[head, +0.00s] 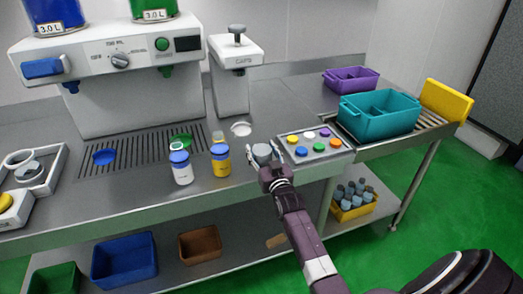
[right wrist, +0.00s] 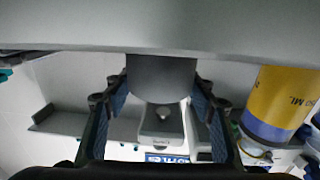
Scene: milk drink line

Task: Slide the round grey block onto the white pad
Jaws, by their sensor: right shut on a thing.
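The round grey block (head: 262,152) stands on the steel counter near its front edge, left of the button panel. My right gripper (head: 265,167) is shut on it from the front. In the right wrist view the block (right wrist: 160,76) sits between the two fingers, and that picture is upside down. The round white pad (head: 241,129) lies flat on the counter, behind and a little left of the block, in front of the capping machine. The pad is bare, and the block is apart from it. My left gripper is not in view.
A yellow bottle (head: 221,160) and a white bottle (head: 182,168) stand just left of the block. The button panel (head: 316,146) is close on its right. The capping machine (head: 234,75) stands behind the pad. The counter between block and pad looks clear.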

